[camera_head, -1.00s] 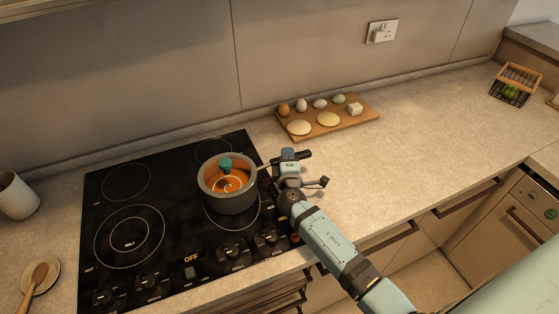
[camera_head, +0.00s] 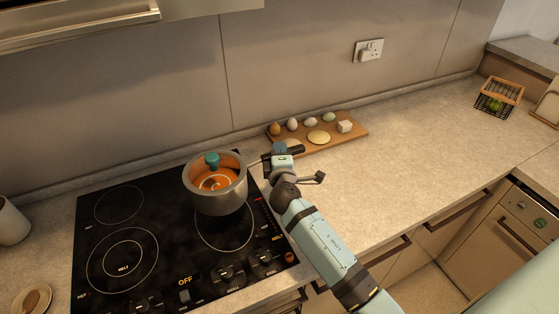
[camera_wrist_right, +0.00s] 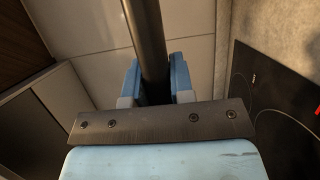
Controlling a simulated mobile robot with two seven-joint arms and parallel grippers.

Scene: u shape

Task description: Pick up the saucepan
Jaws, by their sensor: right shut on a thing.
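The saucepan (camera_head: 218,197) is a grey metal pot with orange contents and a teal-topped thing inside it. In the head view it is held above the right part of the black hob, roughly upright, with its handle toward the right. My right gripper (camera_head: 283,150) is shut on the handle. In the right wrist view the dark handle (camera_wrist_right: 147,35) runs between the two blue fingers of my right gripper (camera_wrist_right: 157,80). The pot's body is out of the wrist view. My left gripper is not in view.
The black hob (camera_head: 160,270) has its knobs along the front. A wooden board (camera_head: 350,134) with eggs and other food lies behind my right gripper. A wire basket (camera_head: 497,98) stands far right. A cup (camera_head: 12,222) stands at the left. The counter (camera_head: 400,150) at right is mostly bare.

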